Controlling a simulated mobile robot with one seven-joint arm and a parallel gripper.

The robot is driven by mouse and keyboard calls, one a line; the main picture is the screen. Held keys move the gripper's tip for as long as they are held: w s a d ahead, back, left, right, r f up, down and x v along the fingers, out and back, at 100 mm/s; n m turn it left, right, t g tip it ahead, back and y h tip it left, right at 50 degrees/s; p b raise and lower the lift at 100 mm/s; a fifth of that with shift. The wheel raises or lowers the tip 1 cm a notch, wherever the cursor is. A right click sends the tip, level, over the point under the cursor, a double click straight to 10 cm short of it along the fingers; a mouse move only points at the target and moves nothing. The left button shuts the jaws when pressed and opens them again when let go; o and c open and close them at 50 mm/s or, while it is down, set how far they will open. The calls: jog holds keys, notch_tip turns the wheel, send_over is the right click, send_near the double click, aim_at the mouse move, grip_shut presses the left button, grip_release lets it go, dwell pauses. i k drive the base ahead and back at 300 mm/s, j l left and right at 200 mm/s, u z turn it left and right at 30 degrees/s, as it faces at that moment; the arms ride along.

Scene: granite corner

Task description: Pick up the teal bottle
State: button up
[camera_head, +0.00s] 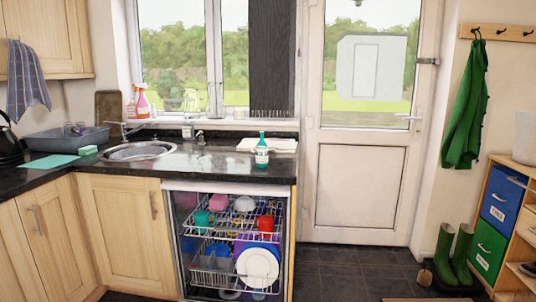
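A teal bottle (262,152) with a pale label stands upright on the dark granite worktop (215,166), towards its right end. It stands in front of a white tray or board (267,145) and above the open dishwasher. My gripper is not in view, so I cannot see its state.
An open dishwasher (226,242) with loaded racks sits below the bottle. Left of the bottle are a round sink (139,151), a tap (125,129) and a grey basin (66,138). Spray bottles (142,103) stand on the sill. Floor is clear before the door (360,187).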

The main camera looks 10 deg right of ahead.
aim_at(261, 149)
jog(key=i+l, duration=0.15)
jog(key=l, duration=0.15)
jog(key=i+l+u, duration=0.1)
jog(key=l, duration=0.25)
jog(key=i+l, duration=0.15)
jog(key=l, duration=0.2)
jog(key=i+l+u, duration=0.1)
jog(key=i+l, duration=0.2)
jog(key=l, duration=0.15)
jog(key=i+l+u, duration=0.1)
jog(key=i+l, duration=0.2)
jog(key=l, duration=0.15)
jog(key=i+l+u, duration=0.3)
jog(key=i+l, duration=1.15)
